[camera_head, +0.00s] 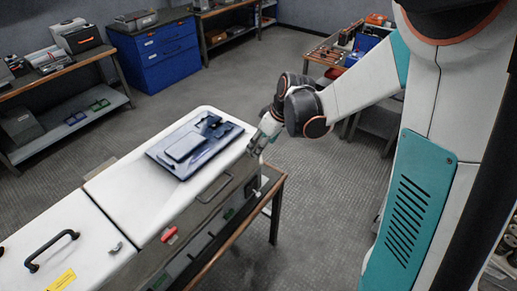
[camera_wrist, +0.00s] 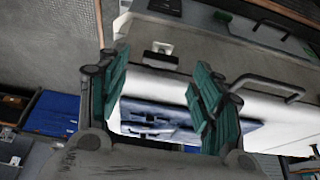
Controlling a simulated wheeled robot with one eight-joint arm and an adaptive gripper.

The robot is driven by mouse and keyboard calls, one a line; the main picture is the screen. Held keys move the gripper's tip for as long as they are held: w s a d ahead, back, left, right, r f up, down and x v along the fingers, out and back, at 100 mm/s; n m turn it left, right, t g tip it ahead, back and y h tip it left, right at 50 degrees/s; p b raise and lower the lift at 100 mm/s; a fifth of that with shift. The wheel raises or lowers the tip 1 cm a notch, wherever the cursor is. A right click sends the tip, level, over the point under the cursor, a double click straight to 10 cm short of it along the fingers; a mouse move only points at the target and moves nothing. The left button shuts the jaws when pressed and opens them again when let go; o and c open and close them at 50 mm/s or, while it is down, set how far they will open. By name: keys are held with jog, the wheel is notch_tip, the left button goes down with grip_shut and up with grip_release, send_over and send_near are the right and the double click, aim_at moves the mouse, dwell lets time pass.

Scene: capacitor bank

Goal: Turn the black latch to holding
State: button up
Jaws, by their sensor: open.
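My gripper (camera_head: 262,138) is at the right end of the white cabinet (camera_head: 133,195), beside its upper edge. In the wrist view the green finger pads of my gripper (camera_wrist: 160,80) stand wide apart with nothing held between them. A small pale plate with a dark piece on it (camera_wrist: 162,48) shows beyond the fingertips, apart from them. It may be the black latch, but its setting is too small to read. In the head view I cannot make out the latch for sure.
A dark blue panel (camera_head: 185,152) lies on the cabinet top. A bar handle (camera_head: 214,188) and a red piece (camera_head: 169,235) are on the front side. A black handle (camera_head: 50,250) stands at the left. Blue drawers (camera_head: 165,58) stand behind; floor (camera_head: 330,210) right of the bench is clear.

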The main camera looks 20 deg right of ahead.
jog(key=shift+x, duration=1.8)
jog(key=shift+s, duration=0.1)
jog(key=c, duration=1.1)
